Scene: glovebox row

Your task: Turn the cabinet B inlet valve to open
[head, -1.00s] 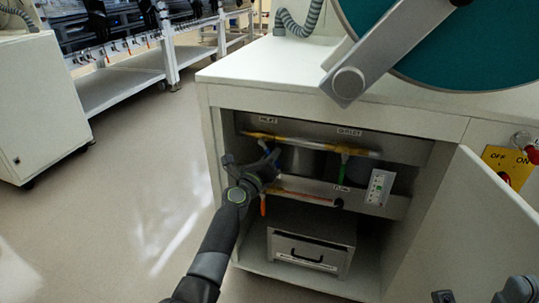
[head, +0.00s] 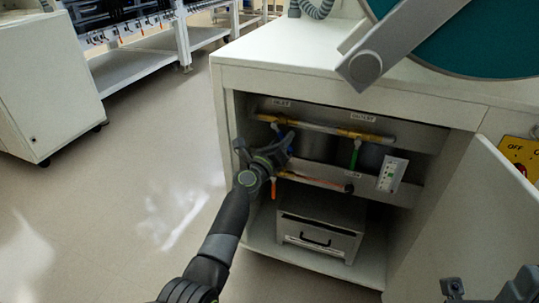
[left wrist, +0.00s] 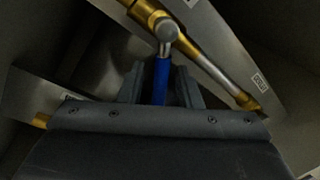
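The cabinet's inlet valve has a blue handle (head: 290,137) under the label at the left end of the upper yellow-and-grey pipe (head: 325,128). In the left wrist view the blue handle (left wrist: 161,80) hangs down from the valve body (left wrist: 166,30). My left gripper (head: 278,152) is inside the open cabinet at this handle. In the left wrist view its fingers (left wrist: 160,88) stand on both sides of the handle, with gaps showing, so it is open. Dark parts of my right arm (head: 515,287) show at the bottom right; its fingers cannot be made out.
A green outlet handle (head: 354,153) hangs to the right, and an orange handle (head: 273,188) sits below on a lower pipe. A white panel (head: 391,174) and a drawer box (head: 320,232) are also inside. The open door (head: 450,225) stands on the right.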

